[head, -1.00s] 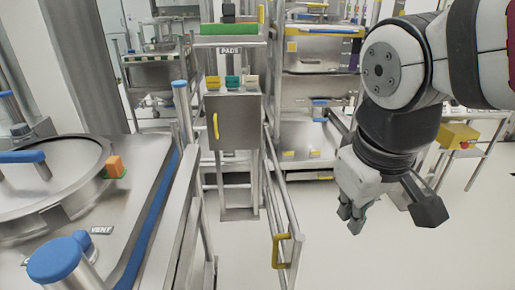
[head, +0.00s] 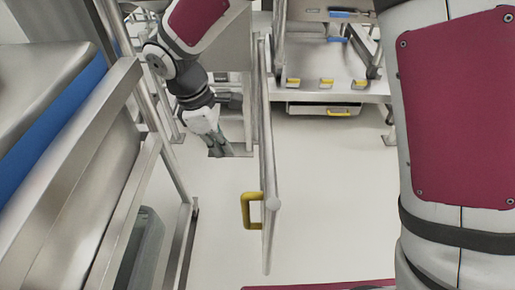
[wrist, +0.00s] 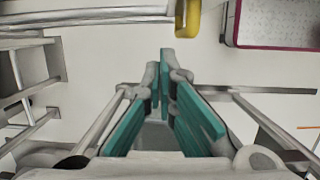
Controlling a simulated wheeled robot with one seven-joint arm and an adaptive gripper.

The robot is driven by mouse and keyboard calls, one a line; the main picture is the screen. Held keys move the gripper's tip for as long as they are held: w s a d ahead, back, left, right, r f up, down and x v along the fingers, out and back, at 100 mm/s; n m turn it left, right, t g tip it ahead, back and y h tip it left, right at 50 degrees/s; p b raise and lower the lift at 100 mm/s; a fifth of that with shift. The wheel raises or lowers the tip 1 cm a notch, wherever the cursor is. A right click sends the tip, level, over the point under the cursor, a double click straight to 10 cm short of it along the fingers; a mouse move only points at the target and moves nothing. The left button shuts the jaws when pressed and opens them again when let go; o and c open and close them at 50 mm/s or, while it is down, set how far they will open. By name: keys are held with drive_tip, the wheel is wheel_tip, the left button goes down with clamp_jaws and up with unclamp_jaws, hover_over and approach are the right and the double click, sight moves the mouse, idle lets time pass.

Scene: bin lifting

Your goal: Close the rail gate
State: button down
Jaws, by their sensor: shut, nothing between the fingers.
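The rail gate (head: 266,150) is a set of metal bars that runs from the back toward me in the head view, standing out into the floor space. Its yellow handle (head: 247,210) is on the left side near its free end. My gripper (head: 221,152) is to the left of the gate, pointing down, empty and apart from the handle. In the wrist view, the teal finger pads of my gripper (wrist: 168,62) are closed together. The yellow handle (wrist: 188,18) is at the top edge there, with part of the gate's bars (wrist: 90,14) beside it.
A metal frame with a rail (head: 105,150) stands close on the left, leaving a narrow gap to the gate. A bench with yellow-handled drawers (head: 325,95) is at the back. The floor right of the gate (head: 335,200) is clear.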

drive_tip(key=d+f+b, duration=0.3)
drive_tip(key=d+f, duration=0.3)
drive_tip(key=f, duration=0.4)
drive_tip(key=shift+d+b, duration=0.15)
drive_tip(key=shift+b, duration=0.2)
